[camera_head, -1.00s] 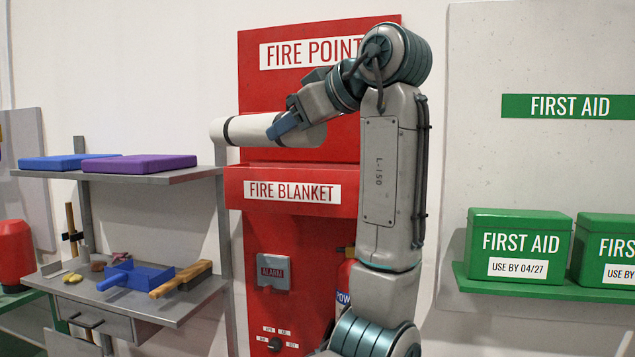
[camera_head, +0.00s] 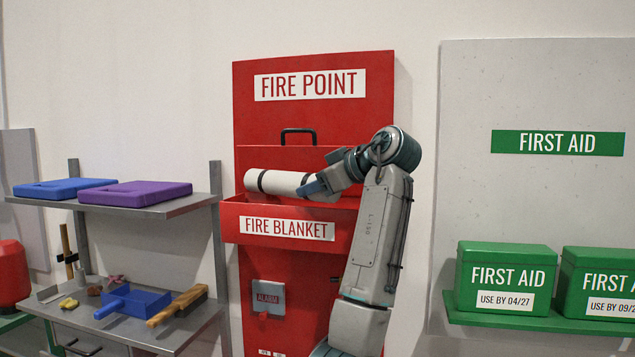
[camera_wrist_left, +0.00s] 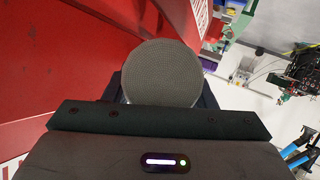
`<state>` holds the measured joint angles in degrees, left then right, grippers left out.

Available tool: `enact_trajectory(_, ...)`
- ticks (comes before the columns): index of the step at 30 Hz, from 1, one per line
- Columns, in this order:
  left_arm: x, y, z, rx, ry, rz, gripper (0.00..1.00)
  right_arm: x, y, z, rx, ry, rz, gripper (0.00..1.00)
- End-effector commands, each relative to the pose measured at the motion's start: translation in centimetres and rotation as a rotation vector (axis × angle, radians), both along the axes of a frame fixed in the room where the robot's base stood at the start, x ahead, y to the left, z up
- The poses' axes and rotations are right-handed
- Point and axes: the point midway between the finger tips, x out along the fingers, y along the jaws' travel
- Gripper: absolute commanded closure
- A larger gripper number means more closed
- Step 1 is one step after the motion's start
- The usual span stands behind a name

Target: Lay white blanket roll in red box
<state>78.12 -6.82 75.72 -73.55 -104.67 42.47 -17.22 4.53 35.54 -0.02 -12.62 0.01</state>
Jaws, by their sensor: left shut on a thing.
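The white blanket roll (camera_head: 272,182), with a dark band near its left end, lies level just above the open red box (camera_head: 232,222) labelled FIRE BLANKET. My left gripper (camera_head: 318,188) is shut on the roll near its right end. In the left wrist view the roll's round grey end (camera_wrist_left: 162,74) sits between the fingers of the left gripper (camera_wrist_left: 162,88). The box's front wall hides its inside, and I cannot tell whether the roll touches the box. My right gripper is not in view.
The red FIRE POINT board (camera_head: 310,120) with a black handle (camera_head: 298,132) stands behind the box. A shelf with a blue case (camera_head: 62,188) and a purple case (camera_head: 135,193) is at left. Green first aid boxes (camera_head: 506,278) stand at right.

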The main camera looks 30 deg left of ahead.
Motion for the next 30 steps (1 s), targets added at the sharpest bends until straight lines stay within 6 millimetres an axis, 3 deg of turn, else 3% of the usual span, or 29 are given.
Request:
enact_trajectory(3, -0.1, 0.0, -0.6, 0.002, -0.003, -0.001, 0.89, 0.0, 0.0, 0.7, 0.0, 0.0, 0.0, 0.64)
enact_trajectory(16, -0.1, 0.0, -1.4, 0.002, -0.003, -0.001, 0.89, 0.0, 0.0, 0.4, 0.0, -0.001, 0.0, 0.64)
enact_trajectory(17, -0.1, 0.0, -1.5, 0.001, -0.001, 0.0, 0.47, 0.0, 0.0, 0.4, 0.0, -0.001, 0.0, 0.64)
enact_trajectory(20, -0.1, 0.0, -1.4, 0.001, -0.001, 0.0, 0.28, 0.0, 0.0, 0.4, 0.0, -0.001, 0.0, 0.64)
enact_trajectory(30, -0.1, 0.0, -1.4, 0.0, -0.001, -0.001, 0.27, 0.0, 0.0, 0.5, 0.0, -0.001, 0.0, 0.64)
